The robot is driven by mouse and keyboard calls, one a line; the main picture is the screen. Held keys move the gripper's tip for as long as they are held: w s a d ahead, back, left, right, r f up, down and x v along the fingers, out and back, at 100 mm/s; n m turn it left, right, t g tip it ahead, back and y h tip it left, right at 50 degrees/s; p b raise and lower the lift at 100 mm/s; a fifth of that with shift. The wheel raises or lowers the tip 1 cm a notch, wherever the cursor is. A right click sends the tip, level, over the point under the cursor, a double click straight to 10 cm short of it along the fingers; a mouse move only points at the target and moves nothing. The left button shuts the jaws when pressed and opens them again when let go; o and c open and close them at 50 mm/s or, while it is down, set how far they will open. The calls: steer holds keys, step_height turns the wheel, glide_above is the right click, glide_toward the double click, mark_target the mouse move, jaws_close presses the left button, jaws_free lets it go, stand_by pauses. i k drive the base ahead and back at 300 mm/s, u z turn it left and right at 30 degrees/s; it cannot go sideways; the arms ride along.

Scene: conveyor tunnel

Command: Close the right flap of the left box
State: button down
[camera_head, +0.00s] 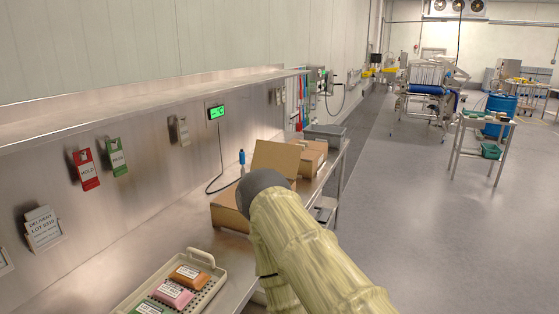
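Cardboard boxes stand on the steel bench. The nearer, left box (229,212) is partly hidden behind my arm. One brown flap (276,157) stands up above it, just beyond the dark rounded joint of my arm; I cannot tell for sure which side of the box it belongs to. A second cardboard box (313,156) sits farther along the bench. My pale sleeved arm reaches up from the lower right and covers the right part of the left box. My gripper's fingers do not show.
A perforated tray (221,272) with labelled packs lies on the near bench. A grey bin (325,134) stands beyond the boxes. A metal wall with hanging tags and a cable runs along the left. The floor (440,225) to the right is clear up to a trolley (487,140).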

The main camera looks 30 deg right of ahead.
mark_target(284, 158)
steer(key=z, duration=2.15)
steer(key=i, duration=5.25)
steer(key=u, duration=3.95)
